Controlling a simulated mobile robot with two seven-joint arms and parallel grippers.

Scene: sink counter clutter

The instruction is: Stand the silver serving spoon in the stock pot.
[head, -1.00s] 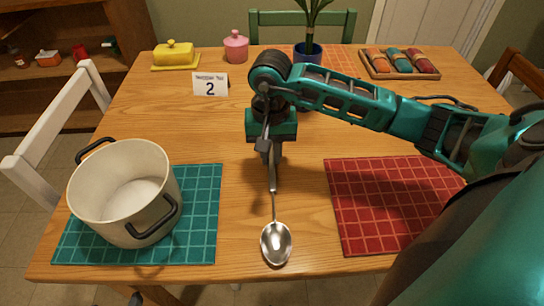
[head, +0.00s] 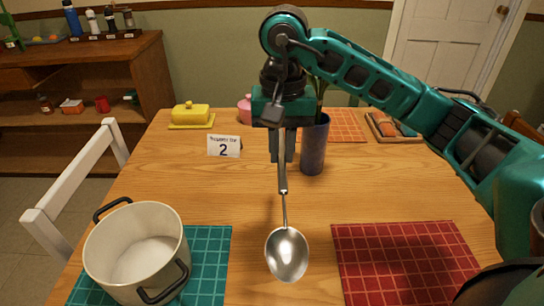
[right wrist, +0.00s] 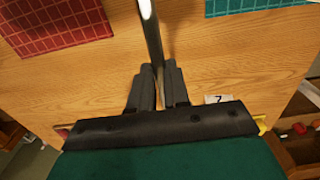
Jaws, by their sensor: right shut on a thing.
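The silver serving spoon (head: 287,254) hangs bowl down in the head view, its long handle running up into my right gripper (head: 283,158). My right gripper is shut on the handle. In the right wrist view the handle (right wrist: 151,32) passes between the fingers of the right gripper (right wrist: 157,78). The stock pot (head: 137,250) is cream with black handles and an open, empty inside. It stands at the front left, to the left of the spoon. My left gripper does not show.
The pot stands on a teal placemat (head: 213,261); a red placemat (head: 405,262) lies at right. Behind are a number card (head: 224,147), a yellow butter dish (head: 191,116), a dark blue vase (head: 314,146) and a pink pot (head: 244,109). The wood between the mats is bare.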

